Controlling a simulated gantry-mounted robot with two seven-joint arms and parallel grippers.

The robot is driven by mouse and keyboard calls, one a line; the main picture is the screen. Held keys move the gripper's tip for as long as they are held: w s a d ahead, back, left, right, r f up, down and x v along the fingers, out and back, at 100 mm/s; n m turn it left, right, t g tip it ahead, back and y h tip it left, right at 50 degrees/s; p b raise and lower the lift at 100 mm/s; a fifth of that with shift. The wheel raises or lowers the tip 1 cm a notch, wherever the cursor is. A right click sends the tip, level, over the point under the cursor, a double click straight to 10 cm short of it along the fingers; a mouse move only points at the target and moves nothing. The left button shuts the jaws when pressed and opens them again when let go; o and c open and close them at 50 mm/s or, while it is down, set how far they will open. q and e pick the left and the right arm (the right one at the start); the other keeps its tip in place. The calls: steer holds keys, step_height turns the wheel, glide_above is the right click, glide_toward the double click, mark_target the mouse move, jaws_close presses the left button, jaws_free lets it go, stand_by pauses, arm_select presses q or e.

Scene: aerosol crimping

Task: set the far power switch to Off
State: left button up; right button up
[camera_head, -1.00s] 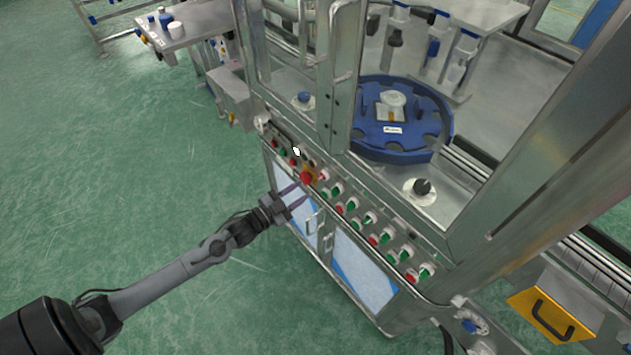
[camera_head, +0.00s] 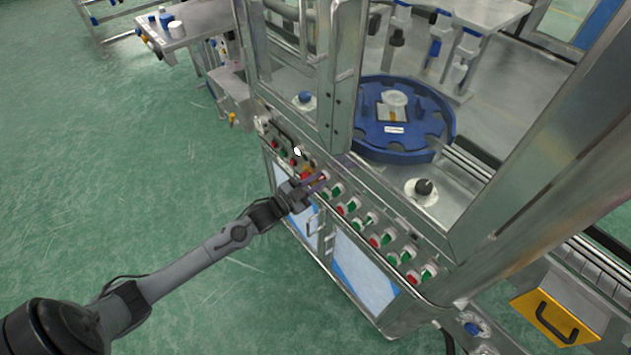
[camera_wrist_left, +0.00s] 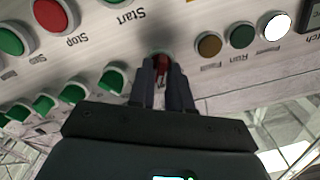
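A row of switches and buttons runs along the sloped front panel of the machine (camera_head: 372,212). My left gripper (camera_head: 322,180) is at the panel, near its upper left part. In the left wrist view, the left gripper's fingers (camera_wrist_left: 163,72) stand apart, one on each side of a red switch knob (camera_wrist_left: 160,62). Whether they touch it cannot be told, and its label is mostly hidden. A green switch in a white ring (camera_wrist_left: 112,78) is just left of the fingers, with more green switches beyond. My right gripper is not in view.
Near the fingers are a green Start button (camera_wrist_left: 123,5), a red Stop button (camera_wrist_left: 50,14), an amber button (camera_wrist_left: 209,44), a dark green Run button (camera_wrist_left: 242,35) and a lit white button (camera_wrist_left: 276,26). A blue turntable (camera_head: 400,145) lies behind the machine's frame post.

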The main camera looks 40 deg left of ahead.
arm_select(q)
jaws_close()
steer(key=shift+a+n+p, duration=0.2)
steer(key=shift+n+p, duration=4.15)
steer(key=shift+n, duration=1.55)
steer(key=shift+o, duration=1.9)
jaws_free()
